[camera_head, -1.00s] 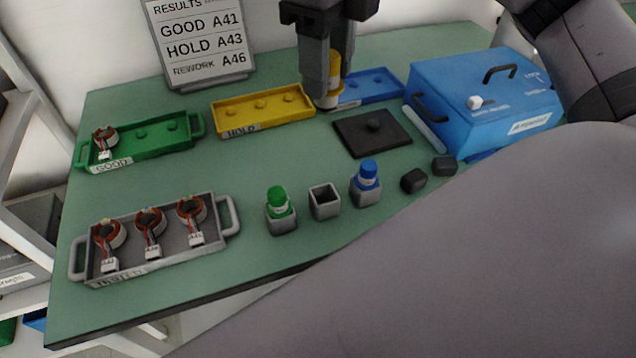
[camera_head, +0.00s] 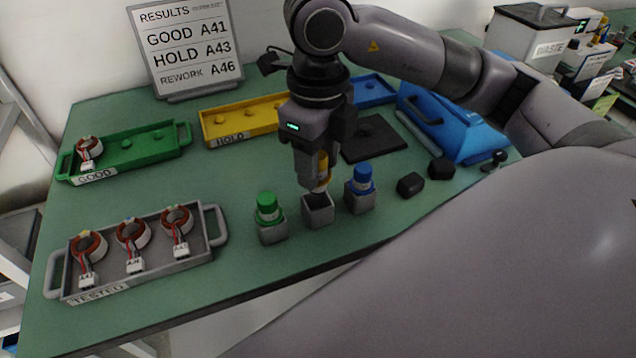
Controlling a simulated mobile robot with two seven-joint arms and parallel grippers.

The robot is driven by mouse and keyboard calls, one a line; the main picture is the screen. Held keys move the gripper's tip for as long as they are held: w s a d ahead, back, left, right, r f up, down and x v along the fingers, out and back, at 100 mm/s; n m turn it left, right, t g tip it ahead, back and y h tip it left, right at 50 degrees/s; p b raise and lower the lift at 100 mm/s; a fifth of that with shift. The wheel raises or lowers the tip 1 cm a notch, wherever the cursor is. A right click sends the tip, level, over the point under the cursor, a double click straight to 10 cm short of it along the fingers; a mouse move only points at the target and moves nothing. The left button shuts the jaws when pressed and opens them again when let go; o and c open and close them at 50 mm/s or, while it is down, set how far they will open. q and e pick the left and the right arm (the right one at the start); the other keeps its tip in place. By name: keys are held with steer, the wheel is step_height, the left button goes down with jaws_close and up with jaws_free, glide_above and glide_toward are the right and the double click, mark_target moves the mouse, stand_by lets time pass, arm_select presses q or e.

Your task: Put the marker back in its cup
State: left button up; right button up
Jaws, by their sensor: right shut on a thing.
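My right gripper (camera_head: 320,185) points down and is shut on the yellow marker (camera_head: 322,172), which is partly hidden between the fingers. The marker's lower end is just above or at the mouth of the empty-looking grey cup (camera_head: 318,212); I cannot tell whether it has entered. This cup stands between a grey cup holding the green marker (camera_head: 268,208) on the left and a grey cup holding the blue marker (camera_head: 361,182) on the right. My left gripper is not in view.
A grey TESTED tray (camera_head: 222,240) with wired stators is at front left. The green GOOD tray (camera_head: 120,163), yellow HOLD tray (camera_head: 225,128) and a blue tray (camera_head: 376,90) line the back. Black blocks (camera_head: 411,185), a dark plate (camera_head: 360,150) and a blue box (camera_head: 450,125) are on the right.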

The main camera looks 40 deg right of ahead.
steer(key=shift+f, duration=2.3)
steer(key=shift+f+b, duration=0.45)
steer(key=shift+b, duration=0.2)
steer(key=o, duration=1)
steer(key=shift+o, duration=0.2)
steer(key=shift+r, duration=0.1)
